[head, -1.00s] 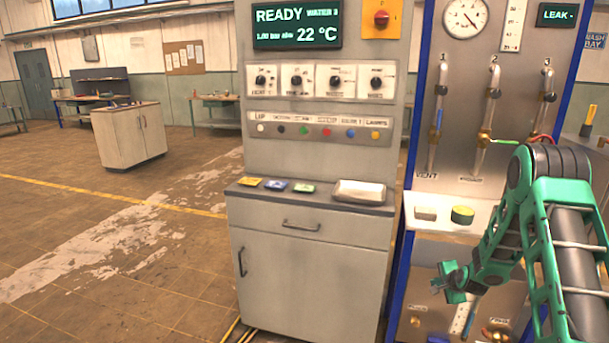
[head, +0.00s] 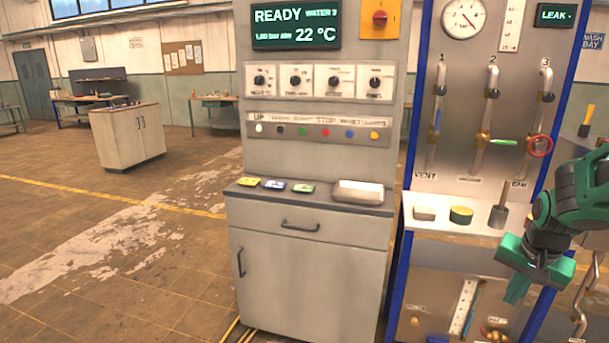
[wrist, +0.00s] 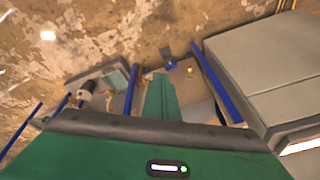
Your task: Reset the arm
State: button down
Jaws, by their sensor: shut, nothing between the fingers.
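My green and black arm stands at the right edge of the head view. My gripper (head: 517,282) hangs at its lower end, pointing down, in front of the lower part of the blue-framed valve panel. Its green fingers are together with nothing held. In the wrist view the shut green fingers (wrist: 160,98) point away over the floor and the blue-framed rig. No object touches the gripper that I can see.
The valve panel (head: 465,120) has several valves, one with a red ring handle (head: 540,146). The floor (head: 110,250) further left is open.

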jog(key=s+a+r+n+g+y, duration=0.1)
jog(key=s+a+r, duration=0.1)
jog(key=s, duration=0.9)
jog(key=s+a+r+n+g, duration=0.1)
jog(key=s+a, duration=0.3)
jog(key=s, duration=0.7)
jog(key=shift+s+a+r+n+g+y, duration=0.15)
jog(key=shift+s+r+n+g+y, duration=0.2)
jog(key=shift+r, duration=0.4)
jog(key=shift+w+f, duration=0.25)
jog(key=shift+w, duration=0.4)
jog(key=shift+s, duration=0.1)
